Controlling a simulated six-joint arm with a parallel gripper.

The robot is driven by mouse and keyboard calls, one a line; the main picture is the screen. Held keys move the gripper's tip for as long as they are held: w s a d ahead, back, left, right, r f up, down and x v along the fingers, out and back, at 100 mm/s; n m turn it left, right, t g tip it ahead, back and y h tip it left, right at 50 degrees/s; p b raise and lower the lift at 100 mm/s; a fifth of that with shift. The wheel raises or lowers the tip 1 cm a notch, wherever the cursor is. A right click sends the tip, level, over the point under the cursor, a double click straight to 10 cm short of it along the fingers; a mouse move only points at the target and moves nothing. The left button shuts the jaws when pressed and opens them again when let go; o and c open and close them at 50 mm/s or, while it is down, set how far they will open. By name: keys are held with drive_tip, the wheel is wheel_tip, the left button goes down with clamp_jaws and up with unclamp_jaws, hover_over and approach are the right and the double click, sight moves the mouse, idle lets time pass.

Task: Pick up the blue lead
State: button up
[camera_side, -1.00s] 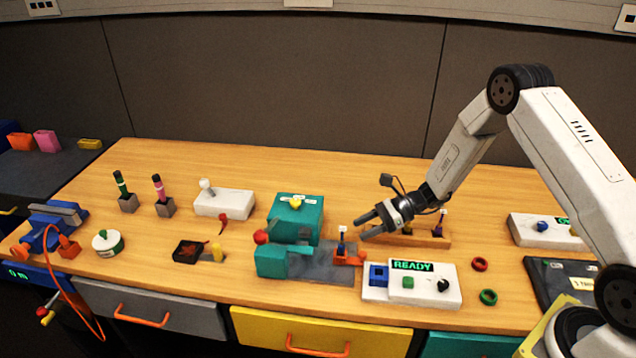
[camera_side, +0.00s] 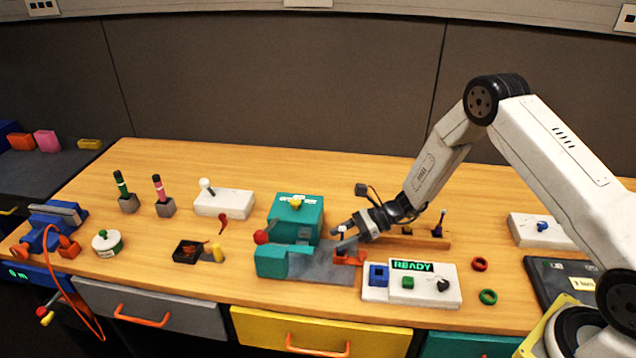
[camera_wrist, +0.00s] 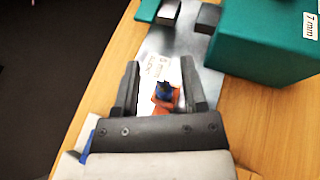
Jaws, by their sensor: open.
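The blue lead stands in an orange holder (camera_side: 348,258) at the right end of a grey metal plate, in front of the teal machine. In the wrist view the blue lead (camera_wrist: 162,87) is between my fingers, above the orange holder (camera_wrist: 163,101). My gripper (camera_side: 339,238) is open around the lead, with a finger on either side and gaps visible. In the side view my fingers partly hide the lead, leaving its pale top visible. I cannot tell how high my fingertips are along it.
The teal machine (camera_side: 297,210) is close by on the left. A white READY panel (camera_side: 425,294) stands in front, to the right. Open table lies behind.

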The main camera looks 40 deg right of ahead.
drive_tip(key=shift+x, duration=0.95)
clamp_jaws()
